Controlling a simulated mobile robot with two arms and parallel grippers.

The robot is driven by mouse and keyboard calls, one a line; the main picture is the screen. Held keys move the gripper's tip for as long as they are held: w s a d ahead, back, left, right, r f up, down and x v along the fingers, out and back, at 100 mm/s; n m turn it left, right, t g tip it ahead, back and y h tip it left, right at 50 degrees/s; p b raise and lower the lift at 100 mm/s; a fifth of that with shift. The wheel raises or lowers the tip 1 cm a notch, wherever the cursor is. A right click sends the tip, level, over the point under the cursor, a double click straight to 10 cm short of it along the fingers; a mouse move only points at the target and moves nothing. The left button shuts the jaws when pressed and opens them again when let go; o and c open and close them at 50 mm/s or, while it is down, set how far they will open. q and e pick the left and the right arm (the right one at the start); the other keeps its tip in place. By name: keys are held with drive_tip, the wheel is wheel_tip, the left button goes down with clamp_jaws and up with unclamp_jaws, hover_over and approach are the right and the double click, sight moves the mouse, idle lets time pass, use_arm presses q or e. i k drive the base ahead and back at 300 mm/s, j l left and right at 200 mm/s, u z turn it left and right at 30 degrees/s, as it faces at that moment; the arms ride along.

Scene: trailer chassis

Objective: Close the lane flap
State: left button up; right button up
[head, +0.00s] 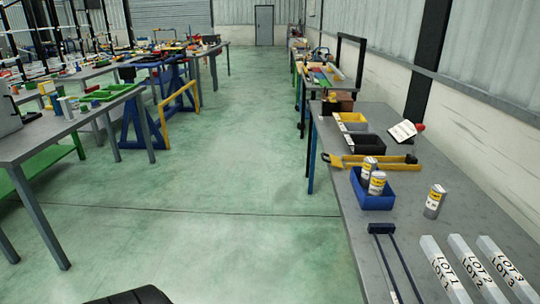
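A yellow piece with a handle-like end (345,161) lies across the bench behind a blue bin (375,200). I cannot tell which part is the lane flap. Neither of my grippers is in view.
The blue bin holds two cans (370,168); another can (434,201) stands to its right. Yellow (352,122) and black (369,143) bins and a white sign (403,130) are farther back. The green floor aisle (235,150) is clear. Cluttered tables (50,135) line the left.

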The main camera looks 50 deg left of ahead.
sight(335, 161)
drive_tip(key=u, duration=1.25)
drive_tip(key=z, duration=0.4)
drive_tip(key=i+j+z, duration=0.25)
drive_tip(key=j+z, duration=0.3)
drive_tip(key=i+j+z, duration=0.25)
drive_tip(key=j, duration=0.25)
drive_tip(key=k, duration=0.1)
